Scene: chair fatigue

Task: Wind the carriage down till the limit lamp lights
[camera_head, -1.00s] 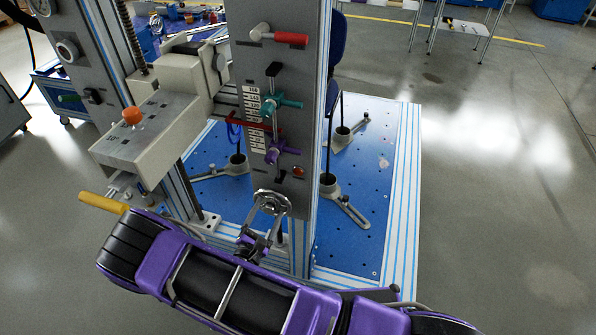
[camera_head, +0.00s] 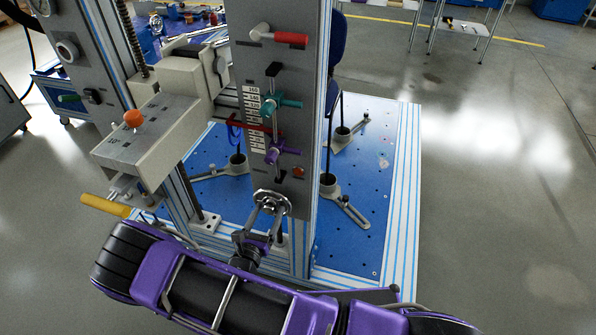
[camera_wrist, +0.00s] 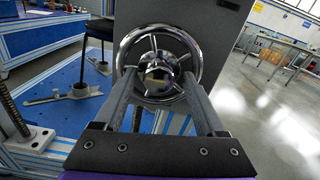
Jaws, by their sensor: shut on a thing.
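The chrome handwheel (camera_head: 274,202) is at the foot of the grey panel, and fills the upper middle of the wrist view (camera_wrist: 155,29). My gripper (camera_head: 262,226) is at the wheel, its two fingers on either side of the hub in the wrist view (camera_wrist: 160,83); it is shut on the wheel, though the exact contact is unclear. The beige carriage (camera_head: 148,130) with an orange knob stands left of the panel. A red pointer (camera_head: 248,126) lies across the scale (camera_head: 254,116), between a teal clamp (camera_head: 281,103) and a purple clamp (camera_head: 279,151). A small orange-red lamp (camera_head: 298,171) looks dull.
A red-handled lever (camera_head: 288,39) is high on the panel. A yellow handle (camera_head: 103,205) sticks out below the carriage. The blue base plate (camera_head: 372,150) carries grey clamp feet. Open floor lies to the right.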

